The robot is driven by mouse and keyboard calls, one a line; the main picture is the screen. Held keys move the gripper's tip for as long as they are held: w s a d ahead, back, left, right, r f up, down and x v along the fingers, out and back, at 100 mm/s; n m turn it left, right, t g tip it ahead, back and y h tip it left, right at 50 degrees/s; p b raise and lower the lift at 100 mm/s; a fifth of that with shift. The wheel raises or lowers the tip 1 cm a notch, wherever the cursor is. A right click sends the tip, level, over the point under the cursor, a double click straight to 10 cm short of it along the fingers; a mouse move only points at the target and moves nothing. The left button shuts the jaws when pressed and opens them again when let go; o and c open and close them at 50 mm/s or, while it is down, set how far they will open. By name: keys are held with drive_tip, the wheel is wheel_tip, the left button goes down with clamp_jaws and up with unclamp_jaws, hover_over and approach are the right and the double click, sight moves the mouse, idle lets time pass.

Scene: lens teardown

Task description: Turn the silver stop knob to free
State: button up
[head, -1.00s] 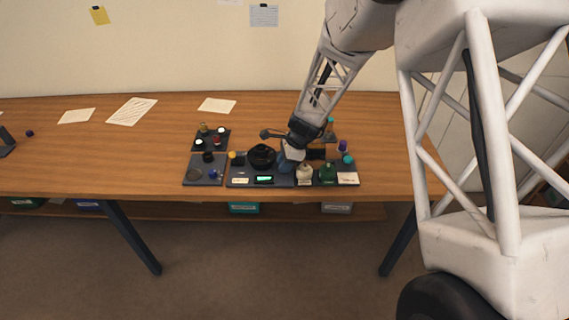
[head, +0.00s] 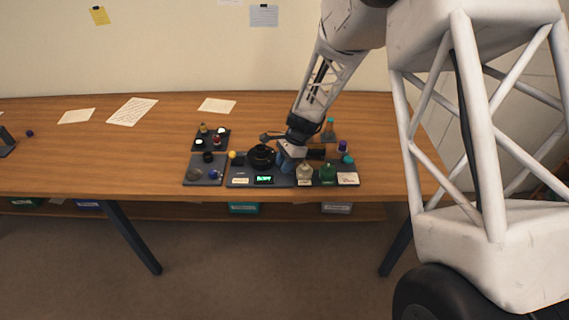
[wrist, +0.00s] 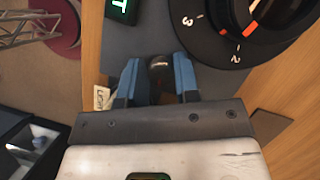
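My gripper (wrist: 160,70) points down at the front board, with its two blue fingers on either side of a small round knob (wrist: 159,66). In the head view my gripper (head: 285,166) is low over the board, right of the black lens dial (head: 261,155), and hides the knob. The dial (wrist: 245,25) shows numbers and a red mark in the wrist view.
A lit green display (head: 264,180) sits on the dark board (head: 239,172) left of my gripper. A cream bottle-like part (head: 304,172) and a green one (head: 328,172) stand close on the right. Small trays with parts lie left.

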drive_tip(key=o, duration=0.4)
drive_tip(key=shift+m, duration=0.3)
drive_tip(key=m+t, duration=0.1)
drive_tip(key=m, duration=0.2)
drive_tip(key=shift+y, duration=0.3)
drive_tip(key=m+t, duration=0.2)
drive_tip(key=m, duration=0.2)
drive_tip(key=shift+s, duration=0.1)
drive_tip(key=shift+s+d+r+n+t+h, duration=0.15)
drive_tip(key=shift+s+d+r+n+h, duration=0.2)
drive_tip(key=shift+s+d+r+n, duration=2.35)
drive_tip(key=shift+s+d+r+n+t+h, duration=0.2)
drive_tip(key=shift+s+d+r+n, duration=0.85)
drive_tip(key=shift+s+r, duration=3.25)
drive_tip(key=shift+s+d+r+n+t+h, duration=0.1)
drive_tip(key=shift+s+d+r+n+h, duration=0.35)
drive_tip(key=shift+s+d+r+n, duration=3)
